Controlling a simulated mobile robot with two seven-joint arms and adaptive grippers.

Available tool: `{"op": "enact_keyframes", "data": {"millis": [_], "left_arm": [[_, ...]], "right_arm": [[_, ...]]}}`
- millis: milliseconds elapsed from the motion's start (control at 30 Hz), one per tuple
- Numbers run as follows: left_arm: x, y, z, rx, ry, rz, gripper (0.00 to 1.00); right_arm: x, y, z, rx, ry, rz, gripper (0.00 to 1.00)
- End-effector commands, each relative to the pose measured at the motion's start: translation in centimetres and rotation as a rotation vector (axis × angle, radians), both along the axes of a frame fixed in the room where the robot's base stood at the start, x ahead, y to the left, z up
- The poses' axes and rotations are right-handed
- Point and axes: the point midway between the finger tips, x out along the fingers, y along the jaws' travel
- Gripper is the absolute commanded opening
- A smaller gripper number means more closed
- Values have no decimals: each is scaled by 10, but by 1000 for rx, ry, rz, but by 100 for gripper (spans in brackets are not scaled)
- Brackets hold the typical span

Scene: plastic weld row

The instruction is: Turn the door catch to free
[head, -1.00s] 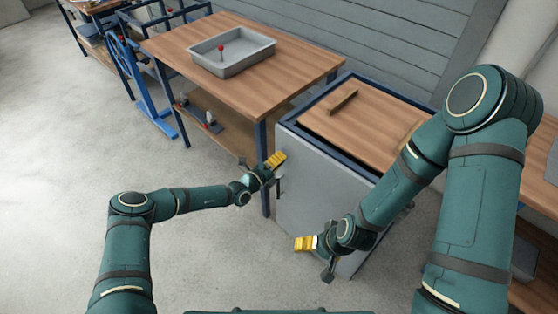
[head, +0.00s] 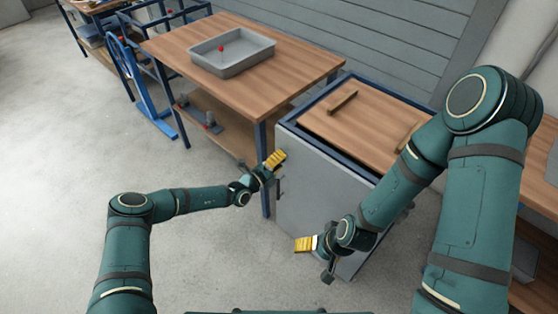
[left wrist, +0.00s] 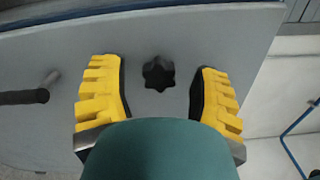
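The door catch, a black star-shaped knob (left wrist: 158,73), sits on the grey door (left wrist: 200,25) in the left wrist view. My left gripper (left wrist: 160,80) is open, with one yellow finger on each side of the knob and a gap to both. In the head view my left gripper (head: 273,161) is at the upper left edge of the cabinet's grey door (head: 318,195), and the knob is hidden there. My right gripper (head: 306,244) is in front of the door's lower part; its finger gap cannot be made out.
A black bar handle (left wrist: 25,97) stands out from the door left of the knob. The cabinet top (head: 365,125) carries wooden strips. A workbench (head: 300,75) with a grey tray (head: 245,62) stands behind at left. The floor at left is clear.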

Motion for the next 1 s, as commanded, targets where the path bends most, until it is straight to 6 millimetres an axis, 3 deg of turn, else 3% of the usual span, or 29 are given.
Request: {"op": "enact_keyframes", "data": {"millis": [267, 700, 1000], "left_arm": [[-9, 10, -1, 1, 2, 0, 62], [-70, 66, 0, 0, 1, 1, 62], [-88, 82, 0, 0, 0, 0, 62]], "right_arm": [[0, 0, 0, 0, 0, 0, 81], [0, 0, 0, 0, 0, 0, 81], [0, 0, 0, 0, 0, 0, 81]]}}
